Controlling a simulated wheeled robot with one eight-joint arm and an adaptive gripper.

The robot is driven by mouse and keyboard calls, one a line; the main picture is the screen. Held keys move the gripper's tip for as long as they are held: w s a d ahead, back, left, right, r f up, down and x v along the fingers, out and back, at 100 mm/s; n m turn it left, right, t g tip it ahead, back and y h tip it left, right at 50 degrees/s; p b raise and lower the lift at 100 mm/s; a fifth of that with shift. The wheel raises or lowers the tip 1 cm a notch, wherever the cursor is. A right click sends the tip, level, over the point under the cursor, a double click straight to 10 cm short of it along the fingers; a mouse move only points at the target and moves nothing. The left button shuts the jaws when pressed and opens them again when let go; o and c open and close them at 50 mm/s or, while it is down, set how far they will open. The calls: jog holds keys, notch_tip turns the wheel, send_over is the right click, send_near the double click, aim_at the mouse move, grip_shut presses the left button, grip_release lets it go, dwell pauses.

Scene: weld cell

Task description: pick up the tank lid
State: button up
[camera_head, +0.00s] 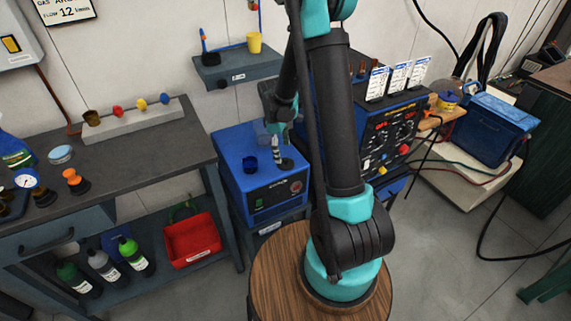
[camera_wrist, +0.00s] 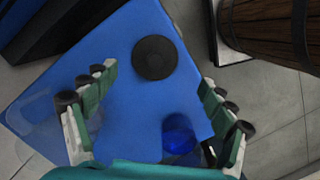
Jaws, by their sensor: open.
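A dark blue round cap (camera_head: 250,163), which looks like the tank lid, sits on top of the blue tank unit (camera_head: 232,180). In the wrist view the cap (camera_wrist: 180,134) shows between the fingers, closer to the right one. A flat black round piece (camera_head: 286,164) with a small centre mark lies on the same top; in the wrist view it (camera_wrist: 155,57) is ahead of the fingertips. I cannot tell for sure which of the two is the lid. My gripper (camera_wrist: 158,80) is open and empty, pointing down over the unit (camera_wrist: 135,100).
A welding machine (camera_head: 385,125) with cards on top stands right of the unit. A workbench (camera_head: 120,150) is on the left, with a red bin (camera_head: 190,240) below. A small wall shelf (camera_head: 238,68) is behind. A wooden barrel (camera_wrist: 270,28) is beside the unit.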

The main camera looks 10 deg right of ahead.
aim_at(285, 159)
jog(key=shift+w+d+f, duration=0.1)
jog(key=shift+d+f, duration=0.1)
jog(key=shift+f, duration=0.65)
jog(key=shift+d+f, duration=0.15)
jog(key=shift+f, duration=0.7)
jog(key=shift+w+d+f, duration=0.1)
jog(key=shift+d+f, duration=0.1)
jog(key=shift+f, duration=0.65)
jog(key=shift+c, duration=0.4)
jog(key=c, duration=1)
jog(key=shift+c, duration=0.2)
